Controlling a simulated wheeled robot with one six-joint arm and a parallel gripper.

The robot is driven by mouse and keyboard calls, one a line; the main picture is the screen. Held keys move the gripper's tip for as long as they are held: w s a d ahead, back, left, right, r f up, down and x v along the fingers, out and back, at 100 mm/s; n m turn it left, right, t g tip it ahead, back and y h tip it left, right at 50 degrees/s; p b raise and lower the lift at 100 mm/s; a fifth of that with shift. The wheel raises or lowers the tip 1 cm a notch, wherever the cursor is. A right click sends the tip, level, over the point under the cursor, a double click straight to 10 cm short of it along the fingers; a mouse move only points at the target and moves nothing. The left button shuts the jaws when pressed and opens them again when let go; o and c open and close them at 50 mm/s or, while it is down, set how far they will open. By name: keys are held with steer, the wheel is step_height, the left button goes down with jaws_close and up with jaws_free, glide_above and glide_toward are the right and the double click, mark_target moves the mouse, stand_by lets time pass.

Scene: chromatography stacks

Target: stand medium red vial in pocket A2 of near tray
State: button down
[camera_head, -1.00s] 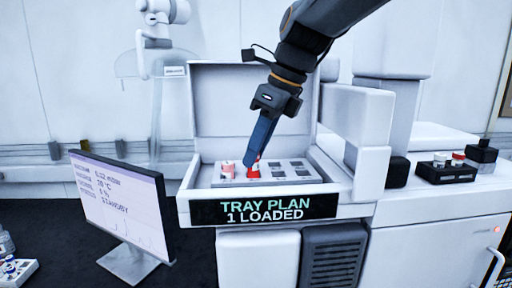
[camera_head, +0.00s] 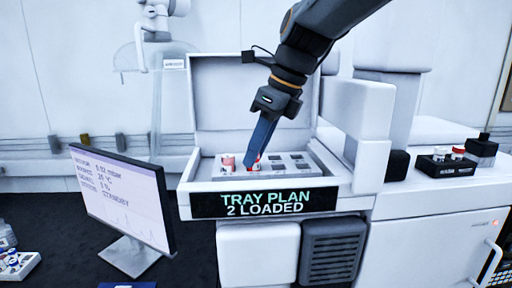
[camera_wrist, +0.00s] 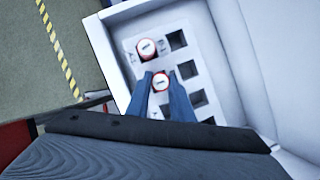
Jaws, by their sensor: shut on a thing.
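My gripper (camera_head: 257,160) is shut on a red vial with a white cap (camera_head: 254,169) at the near tray (camera_head: 240,177). In the wrist view my gripper's blue fingers (camera_wrist: 162,88) flank this red vial (camera_wrist: 161,82), which stands in the tray's pocket beside another capped vial. That other red vial (camera_head: 228,163) stands to its left in the head view and shows above it in the wrist view (camera_wrist: 147,48). The fingers hide part of the held vial and its pocket. The front sign (camera_head: 264,204) reads "TRAY PLAN 2 LOADED".
Several empty square pockets (camera_wrist: 188,69) lie beside the vials. The white housing's raised lid (camera_head: 225,105) stands behind the tray. A monitor (camera_head: 125,205) stands at the left.

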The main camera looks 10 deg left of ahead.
steer(key=c, duration=1.1)
jaws_free()
steer(key=shift+r, duration=0.15)
step_height(320, 180, up, 5)
steer(key=p, duration=0.5)
steer(key=shift+p, duration=0.35)
steer(key=shift+r, duration=0.85)
steer(key=shift+s, duration=0.1)
